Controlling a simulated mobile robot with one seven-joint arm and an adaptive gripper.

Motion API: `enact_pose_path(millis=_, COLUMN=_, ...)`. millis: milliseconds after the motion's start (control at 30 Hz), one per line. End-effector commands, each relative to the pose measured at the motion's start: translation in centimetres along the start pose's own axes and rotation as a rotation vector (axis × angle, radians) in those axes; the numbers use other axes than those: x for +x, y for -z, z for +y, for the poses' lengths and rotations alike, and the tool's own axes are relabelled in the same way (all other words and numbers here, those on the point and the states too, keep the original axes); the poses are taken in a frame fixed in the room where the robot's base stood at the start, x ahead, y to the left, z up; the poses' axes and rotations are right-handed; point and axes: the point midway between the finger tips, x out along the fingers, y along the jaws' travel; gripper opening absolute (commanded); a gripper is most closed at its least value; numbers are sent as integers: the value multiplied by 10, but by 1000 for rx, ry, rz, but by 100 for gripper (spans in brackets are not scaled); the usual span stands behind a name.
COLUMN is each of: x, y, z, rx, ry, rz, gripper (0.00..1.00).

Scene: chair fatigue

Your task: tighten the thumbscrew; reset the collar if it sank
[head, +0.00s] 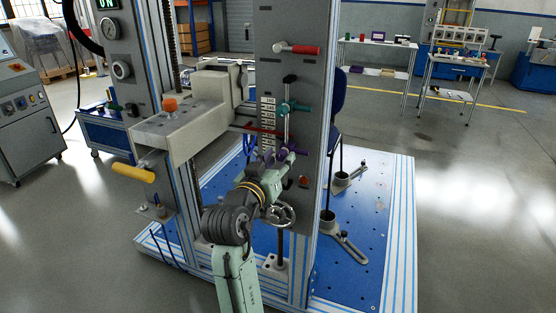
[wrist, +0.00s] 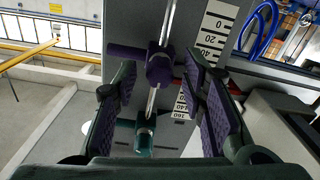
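A slim vertical metal rod stands in front of the grey column beside a number scale (head: 267,115). A teal collar with a side knob (head: 288,108) is on the rod; it also shows in the wrist view (wrist: 145,137). A purple collar (wrist: 158,68) sits on the rod at the scale's low-number end, with a purple knob (wrist: 122,54) sticking out to the left. My gripper (head: 280,163) is at the purple collar's height in the head view. In the wrist view its padded fingers (wrist: 160,84) are apart, with the rod between them and nothing visibly gripped. I cannot tell which knob is the thumbscrew.
A red-handled lever (head: 297,48) is on the column above. A grey block with an orange knob (head: 170,105) and a yellow handle (head: 133,173) juts out on the left. A handwheel (head: 281,214) is close below my wrist. The blue base plate (head: 375,215) extends right.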

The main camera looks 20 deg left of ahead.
Motion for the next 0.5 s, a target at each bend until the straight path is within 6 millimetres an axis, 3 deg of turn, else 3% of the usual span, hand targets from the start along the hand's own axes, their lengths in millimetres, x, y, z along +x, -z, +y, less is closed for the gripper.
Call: enact_pose_path(millis=500, x=0, y=0, z=0, rx=0, ry=0, rz=0, gripper=1)
